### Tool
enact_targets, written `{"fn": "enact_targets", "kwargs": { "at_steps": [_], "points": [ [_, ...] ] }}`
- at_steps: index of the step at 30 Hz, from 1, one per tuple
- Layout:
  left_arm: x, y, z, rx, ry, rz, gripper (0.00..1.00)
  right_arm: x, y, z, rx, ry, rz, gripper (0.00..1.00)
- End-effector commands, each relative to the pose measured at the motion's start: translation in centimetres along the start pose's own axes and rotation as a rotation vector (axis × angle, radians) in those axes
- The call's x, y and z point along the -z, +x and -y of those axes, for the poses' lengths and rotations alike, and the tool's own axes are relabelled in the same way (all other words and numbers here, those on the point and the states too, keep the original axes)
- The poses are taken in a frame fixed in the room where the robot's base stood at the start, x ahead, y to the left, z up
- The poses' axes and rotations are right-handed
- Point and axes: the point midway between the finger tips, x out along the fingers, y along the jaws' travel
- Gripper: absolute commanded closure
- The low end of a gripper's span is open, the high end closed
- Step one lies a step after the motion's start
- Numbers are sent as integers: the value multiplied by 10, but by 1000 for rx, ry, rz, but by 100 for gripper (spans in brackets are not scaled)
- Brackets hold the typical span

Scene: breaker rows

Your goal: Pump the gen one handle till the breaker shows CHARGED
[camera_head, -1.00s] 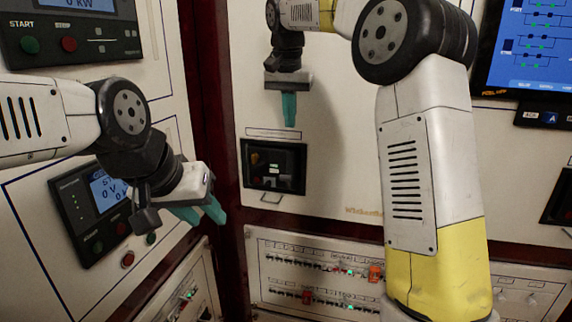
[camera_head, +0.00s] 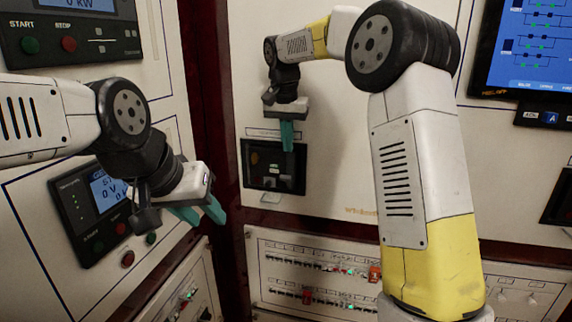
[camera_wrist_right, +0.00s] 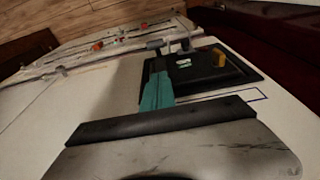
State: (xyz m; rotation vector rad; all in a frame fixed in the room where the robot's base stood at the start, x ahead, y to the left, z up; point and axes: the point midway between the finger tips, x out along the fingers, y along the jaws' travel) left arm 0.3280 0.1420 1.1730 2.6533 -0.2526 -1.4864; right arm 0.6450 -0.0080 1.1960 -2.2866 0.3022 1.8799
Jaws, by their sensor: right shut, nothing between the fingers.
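The black breaker unit (camera_head: 259,183) is set in the pale panel at the centre left of the head view. It also fills the upper middle of the right wrist view (camera_wrist_right: 205,74), with a yellow-orange knob on it. My right gripper (camera_head: 287,137) points down with its teal fingers together and empty, overlapping the breaker's upper right part. Its fingers show in the wrist view (camera_wrist_right: 158,90), beside the breaker's edge; contact cannot be told. The pump handle and the CHARGED flag cannot be made out clearly. My left gripper (camera_head: 201,214) is open and empty, further left.
A generator controller (camera_head: 92,210) with a lit screen is on the left panel, behind my left arm. A lower panel (camera_head: 330,247) carries several small switches and lights. A blue display (camera_head: 530,45) is at upper right. Pale panel right of the breaker is bare.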

Motion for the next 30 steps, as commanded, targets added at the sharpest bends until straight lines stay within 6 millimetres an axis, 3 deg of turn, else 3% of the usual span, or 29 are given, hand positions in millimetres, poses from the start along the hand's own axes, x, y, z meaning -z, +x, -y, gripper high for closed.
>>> {"fn": "enact_targets", "kwargs": {
  "at_steps": [4,10,30],
  "points": [
    [0,0,0,0,0,0,64,0,31,-1,-1,0,2,100],
    [0,0,0,0,0,0,64,-22,48,0,-1,-3,0,100],
    [0,0,0,0,0,0,64,-28,56,0,1,-2,-21,100]
  ]
}}
